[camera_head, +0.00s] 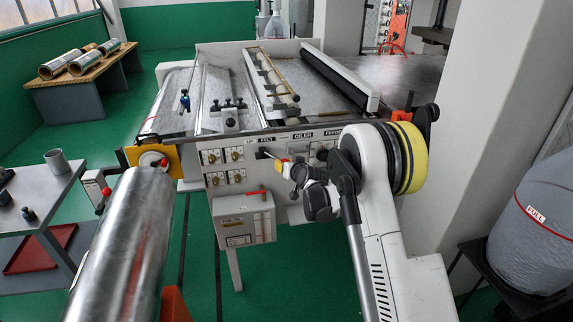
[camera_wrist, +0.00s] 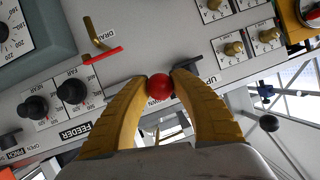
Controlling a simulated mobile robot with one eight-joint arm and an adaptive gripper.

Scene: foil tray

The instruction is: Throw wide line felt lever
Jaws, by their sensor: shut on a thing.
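The panel carries the words FELT, OILER and FEEDER in the head view. My gripper (camera_head: 284,167) is at this panel, just below the FELT and OILER labels. In the wrist view my gripper (camera_wrist: 159,90) has its two yellow fingers closed on a red ball knob (camera_wrist: 159,87). The knob appears to be the end of the felt lever; its shaft is hidden behind the knob and fingers. A dark piece (camera_wrist: 187,65) lies right beside the right fingertip. In the head view a black lever part (camera_head: 262,153) shows just left of my gripper.
Brass-coloured knobs (camera_wrist: 234,48) and black knobs (camera_wrist: 71,90) flank the fingers. A brass drain valve with a red handle (camera_wrist: 102,55) is close to the left finger. A large metal roll (camera_head: 125,245) stands at the left front. A grey box (camera_head: 244,220) hangs below the panel.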

